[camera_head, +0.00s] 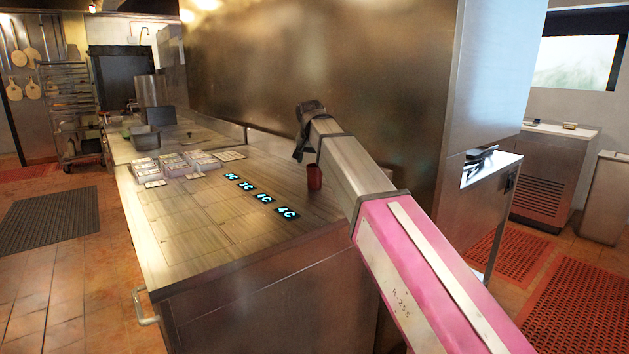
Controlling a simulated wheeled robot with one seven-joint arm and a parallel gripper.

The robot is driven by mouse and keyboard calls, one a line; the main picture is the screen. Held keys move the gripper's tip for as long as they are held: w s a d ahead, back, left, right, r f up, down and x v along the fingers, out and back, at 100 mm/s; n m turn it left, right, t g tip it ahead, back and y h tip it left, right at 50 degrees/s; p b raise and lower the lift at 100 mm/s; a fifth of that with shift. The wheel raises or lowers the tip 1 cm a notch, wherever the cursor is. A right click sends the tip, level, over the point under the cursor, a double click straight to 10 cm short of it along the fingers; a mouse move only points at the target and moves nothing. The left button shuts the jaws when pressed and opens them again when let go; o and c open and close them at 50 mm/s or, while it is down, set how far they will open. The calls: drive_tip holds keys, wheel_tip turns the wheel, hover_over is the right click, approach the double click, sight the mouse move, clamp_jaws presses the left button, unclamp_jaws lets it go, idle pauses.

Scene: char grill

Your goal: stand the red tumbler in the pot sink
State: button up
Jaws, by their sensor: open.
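The red tumbler (314,177) stands upright on the steel counter (200,228), near its right side and just left of my arm. My gripper (299,158) is small and dark at the far end of my arm. It hangs down above and slightly left of the tumbler, open, and looks empty. I cannot tell exactly how far it is from the tumbler. I cannot make out the pot sink for certain in this view.
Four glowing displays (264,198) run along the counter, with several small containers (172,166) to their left. Dark bins (146,139) stand farther back. A tall steel wall (330,70) rises behind the counter. The counter's front left is clear. A handle (145,308) juts from its left end.

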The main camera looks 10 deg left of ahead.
sight(315, 177)
drive_tip(key=x, duration=0.4)
drive_tip(key=shift+w+f, duration=0.2)
drive_tip(key=shift+f, duration=0.15)
drive_tip(key=c, duration=1.1)
drive_tip(key=shift+r, duration=0.15)
